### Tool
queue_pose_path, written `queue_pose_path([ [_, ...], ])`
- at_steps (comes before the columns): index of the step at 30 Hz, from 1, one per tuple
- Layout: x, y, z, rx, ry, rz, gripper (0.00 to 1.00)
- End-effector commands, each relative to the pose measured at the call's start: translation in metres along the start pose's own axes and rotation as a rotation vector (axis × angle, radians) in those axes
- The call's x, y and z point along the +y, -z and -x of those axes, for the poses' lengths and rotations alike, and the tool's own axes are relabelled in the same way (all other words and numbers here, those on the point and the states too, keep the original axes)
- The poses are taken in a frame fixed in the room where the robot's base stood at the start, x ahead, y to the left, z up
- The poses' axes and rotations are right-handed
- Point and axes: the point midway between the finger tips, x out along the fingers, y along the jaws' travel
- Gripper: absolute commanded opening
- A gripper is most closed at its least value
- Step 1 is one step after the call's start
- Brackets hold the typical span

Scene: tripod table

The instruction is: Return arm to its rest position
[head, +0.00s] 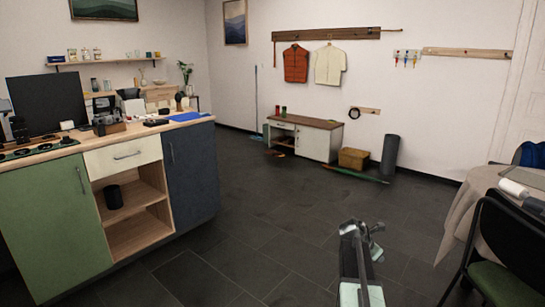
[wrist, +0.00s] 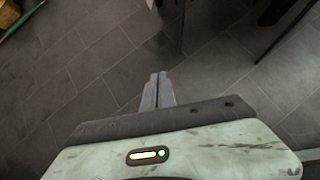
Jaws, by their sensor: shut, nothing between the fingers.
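My arm shows at the lower middle of the head view, reaching out low over the dark tiled floor. My gripper (wrist: 158,77) is in the wrist view with its two grey fingers together and nothing between them. Bare floor lies beyond the fingertips. In the head view the end of the arm is small, and the fingertips are hard to make out there.
A counter with a green door (head: 45,215) stands at left. A table with a beige cloth (head: 455,205) and a dark chair (head: 510,245) stand at right. A low cabinet (head: 318,142) is by the far wall. The floor (head: 270,225) between is clear.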

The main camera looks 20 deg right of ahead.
Motion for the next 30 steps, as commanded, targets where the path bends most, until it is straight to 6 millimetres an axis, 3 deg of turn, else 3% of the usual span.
queue_pose_path([
  [1,0.024,0.034,0.026,0.025,-0.041,0.015,0.00],
  [3,0.050,0.080,0.058,0.071,-0.086,0.005,0.00],
  [8,0.085,0.191,0.137,0.215,-0.148,-0.114,0.00],
  [12,0.084,0.291,0.208,0.385,-0.122,-0.312,0.00],
  [16,0.053,0.372,0.266,0.548,0.027,-0.610,0.00],
  [18,0.035,0.395,0.282,0.600,0.142,-0.790,0.00],
  [24,-0.002,0.418,0.299,0.620,0.450,-1.231,0.00],
  [29,-0.011,0.422,0.302,0.547,0.624,-1.531,0.00],
  [30,-0.010,0.406,0.320,0.546,0.625,-1.538,0.00],
])
